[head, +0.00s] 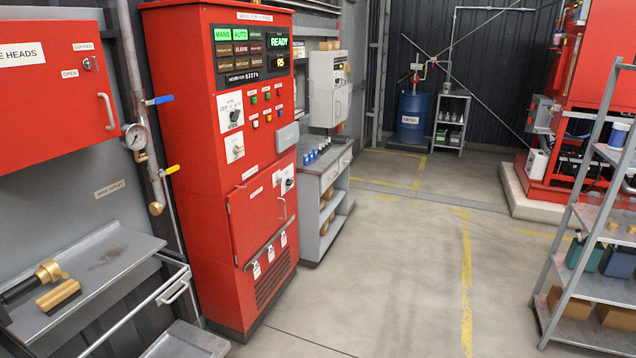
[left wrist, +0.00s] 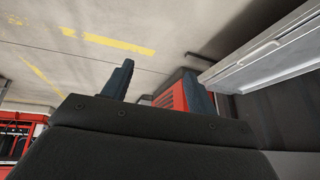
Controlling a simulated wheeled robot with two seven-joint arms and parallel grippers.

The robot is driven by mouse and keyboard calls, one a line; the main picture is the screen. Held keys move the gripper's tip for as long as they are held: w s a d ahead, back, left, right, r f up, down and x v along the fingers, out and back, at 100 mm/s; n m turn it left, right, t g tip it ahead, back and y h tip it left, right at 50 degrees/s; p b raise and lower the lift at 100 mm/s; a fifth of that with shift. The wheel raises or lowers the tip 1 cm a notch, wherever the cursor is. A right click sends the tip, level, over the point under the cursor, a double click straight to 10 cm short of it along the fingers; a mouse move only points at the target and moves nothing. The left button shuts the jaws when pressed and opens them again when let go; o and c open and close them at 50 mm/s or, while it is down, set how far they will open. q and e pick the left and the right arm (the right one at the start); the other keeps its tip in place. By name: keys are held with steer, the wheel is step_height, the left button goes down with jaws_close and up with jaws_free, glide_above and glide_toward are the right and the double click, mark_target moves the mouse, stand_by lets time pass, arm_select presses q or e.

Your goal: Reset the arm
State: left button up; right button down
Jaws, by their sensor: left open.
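My left gripper (left wrist: 158,78) shows in the left wrist view, with its two dark fingers spread apart and nothing between them. The black gripper body fills the lower part of that view. Behind the fingers are concrete floor and a red cabinet with dark vent slots (left wrist: 172,98). A grey panel or drawer with a handle (left wrist: 262,52) is close to the right of the fingers, apart from them. Neither gripper can be made out in the head view, and my right gripper is in no frame.
A tall red pump control panel (head: 236,170) stands left of centre in the head view. A grey shelf (head: 100,262) at left holds a brass-headed tool and a brass block. A grey shelving rack (head: 588,215) stands at right. The concrete floor (head: 400,270) between is clear.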

arm_select(q)
steer(key=s+d+f+g, duration=0.1)
steer(key=s+f, duration=0.3)
steer(key=s, duration=0.7)
steer(key=s+d+f+g, duration=0.1)
steer(key=s+f, duration=0.4)
steer(key=s, duration=0.6)
steer(key=s+d+f+g, duration=0.2)
steer(key=s+f, duration=0.3)
steer(key=s, duration=0.7)
steer(key=shift+d+h, duration=0.25)
steer(key=shift+h, duration=0.05)
